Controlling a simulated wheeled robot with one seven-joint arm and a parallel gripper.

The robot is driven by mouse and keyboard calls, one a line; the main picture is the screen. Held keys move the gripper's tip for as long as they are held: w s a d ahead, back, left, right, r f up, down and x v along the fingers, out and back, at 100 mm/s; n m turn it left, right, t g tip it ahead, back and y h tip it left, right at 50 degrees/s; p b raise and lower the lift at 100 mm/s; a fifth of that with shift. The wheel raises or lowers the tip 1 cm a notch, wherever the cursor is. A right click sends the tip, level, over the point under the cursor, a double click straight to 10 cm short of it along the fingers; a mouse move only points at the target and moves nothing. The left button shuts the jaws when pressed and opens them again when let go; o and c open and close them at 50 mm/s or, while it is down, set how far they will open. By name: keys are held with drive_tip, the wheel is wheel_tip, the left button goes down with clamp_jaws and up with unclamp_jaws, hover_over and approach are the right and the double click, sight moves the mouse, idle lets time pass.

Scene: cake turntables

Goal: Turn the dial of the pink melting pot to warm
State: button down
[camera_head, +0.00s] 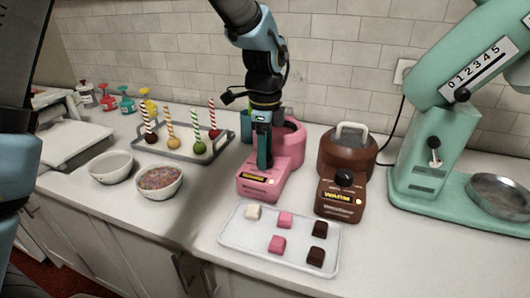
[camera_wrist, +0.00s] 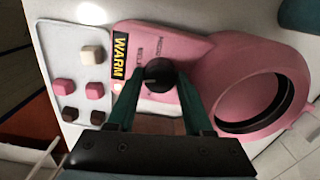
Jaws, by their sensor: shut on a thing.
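The pink melting pot (camera_head: 262,188) stands on the counter, its round pot part (camera_head: 297,146) behind its sloped front. In the wrist view, the pink pot (camera_wrist: 262,110) has an empty round opening at the right. A yellow-on-black WARM label (camera_wrist: 120,55) lies left of the black dial (camera_wrist: 160,74), with a small lit spot near its lower end. My gripper (camera_wrist: 159,80) has its two teal fingers on either side of the dial, shut on it. In the head view, my gripper (camera_head: 264,160) reaches down onto the pot front and hides the dial. I cannot tell where the dial points.
A brown melting pot (camera_head: 346,155) with a lid and a WARM label stands close on the right. A white tray (camera_head: 232,248) with several chocolate pieces lies in front. A cake pop stand (camera_head: 180,153) and two bowls (camera_head: 110,167) are at left, a teal mixer (camera_head: 420,190) at right.

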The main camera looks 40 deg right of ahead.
drive_tip(key=shift+n, duration=0.8)
drive_tip(key=shift+c, duration=1.4)
unclamp_jaws()
